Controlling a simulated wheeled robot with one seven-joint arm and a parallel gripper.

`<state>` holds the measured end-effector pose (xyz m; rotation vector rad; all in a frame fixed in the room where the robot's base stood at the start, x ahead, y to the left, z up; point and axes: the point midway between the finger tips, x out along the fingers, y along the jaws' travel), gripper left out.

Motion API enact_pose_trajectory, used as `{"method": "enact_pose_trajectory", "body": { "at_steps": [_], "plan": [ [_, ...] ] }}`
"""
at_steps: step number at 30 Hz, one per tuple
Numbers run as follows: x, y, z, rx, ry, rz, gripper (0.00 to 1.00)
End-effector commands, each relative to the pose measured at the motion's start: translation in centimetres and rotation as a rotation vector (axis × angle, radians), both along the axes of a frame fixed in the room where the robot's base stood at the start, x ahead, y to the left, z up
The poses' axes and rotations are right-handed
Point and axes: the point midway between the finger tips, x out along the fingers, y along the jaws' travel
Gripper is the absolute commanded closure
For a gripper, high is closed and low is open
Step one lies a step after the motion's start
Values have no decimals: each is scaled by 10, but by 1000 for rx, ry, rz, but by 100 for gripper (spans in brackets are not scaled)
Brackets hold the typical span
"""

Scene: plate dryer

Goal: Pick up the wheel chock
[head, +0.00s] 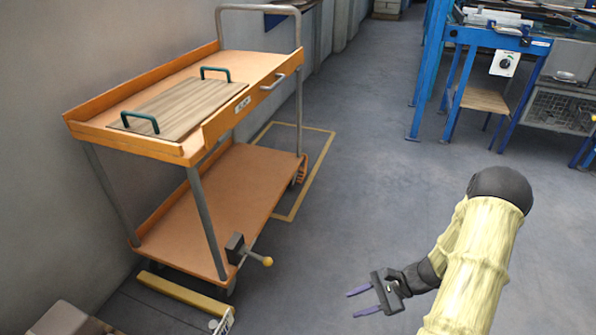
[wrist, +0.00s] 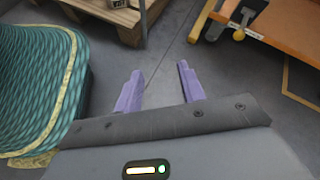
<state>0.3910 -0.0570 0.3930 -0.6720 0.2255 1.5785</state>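I cannot identify a wheel chock with certainty. A long yellow bar (head: 185,294) lies on the floor at the near end of the orange cart (head: 225,190), close to its wheels; a small pale labelled piece (head: 222,321) is at its right end, cut by the frame edge. My gripper (head: 352,303) is over the floor to the right of the cart and bar, apart from both. Its two purple fingers are spread with nothing between them; they also show in the wrist view (wrist: 159,68). In the wrist view only a corner of the cart (wrist: 270,22) shows.
A wooden board (head: 180,108) with two green handles lies on the cart's top. A dark clamp with a yellow knob (head: 267,261) juts from its lower shelf. Blue workbenches (head: 490,42) stand at the back right. A green patterned object (wrist: 35,80) is close left in the wrist view.

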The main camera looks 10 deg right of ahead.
Motion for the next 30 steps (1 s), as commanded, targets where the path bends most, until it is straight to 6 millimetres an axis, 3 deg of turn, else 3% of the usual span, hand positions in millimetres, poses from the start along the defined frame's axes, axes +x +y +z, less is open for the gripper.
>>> {"method": "enact_pose_trajectory", "body": {
  "at_steps": [1,11,24,30],
  "plan": [
    [-3,5,21,-57,-17,72,60],
    [-25,20,113,-422,-176,493,60],
    [-38,41,239,-859,-581,941,60],
    [-43,54,280,-983,-769,1059,60]
  ]
}}
